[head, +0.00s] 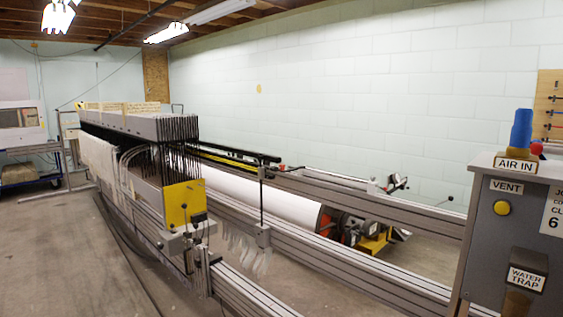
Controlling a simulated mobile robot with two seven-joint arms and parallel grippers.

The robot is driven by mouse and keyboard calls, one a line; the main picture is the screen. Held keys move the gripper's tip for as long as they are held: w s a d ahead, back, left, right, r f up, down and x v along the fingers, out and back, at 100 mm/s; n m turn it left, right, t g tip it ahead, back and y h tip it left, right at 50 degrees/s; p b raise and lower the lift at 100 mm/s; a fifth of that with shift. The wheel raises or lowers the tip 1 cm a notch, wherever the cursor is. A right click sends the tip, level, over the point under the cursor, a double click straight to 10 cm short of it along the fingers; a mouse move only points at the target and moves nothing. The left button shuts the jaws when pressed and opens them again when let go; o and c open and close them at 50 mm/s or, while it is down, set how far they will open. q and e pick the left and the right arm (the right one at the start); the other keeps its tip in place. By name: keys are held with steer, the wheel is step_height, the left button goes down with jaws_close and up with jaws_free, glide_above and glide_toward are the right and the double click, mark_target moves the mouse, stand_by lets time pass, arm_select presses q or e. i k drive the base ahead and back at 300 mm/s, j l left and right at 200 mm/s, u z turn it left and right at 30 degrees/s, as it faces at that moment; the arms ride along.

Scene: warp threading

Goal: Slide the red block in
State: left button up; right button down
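No thing that I can clearly identify as the red block shows in the head view. A small red rounded knob (536,148) shows beside a blue fitting (521,129) on top of the grey cabinet at the right. A red-orange part (325,220) sits at the end of the white roller, too small to make out well. Neither of my grippers is in view.
A long warp-threading machine with a metal frame (380,270) runs from the left back to the right front. A yellow plate (184,203) marks its near end. The grey cabinet (505,240) stands at the right. Bare concrete floor (50,250) lies at the left.

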mark_target(282, 167)
steer(key=i+j, duration=0.25)
steer(key=j, duration=0.15)
steer(key=i+j, duration=0.2)
steer(key=j, duration=0.2)
steer(key=i+j, duration=0.25)
steer(key=j, duration=0.15)
steer(key=i+j, duration=0.45)
steer(key=i, duration=0.3)
steer(key=i+j+u, duration=0.1)
steer(key=i, duration=0.4)
steer(key=i+l, duration=0.8)
steer(key=i, duration=0.1)
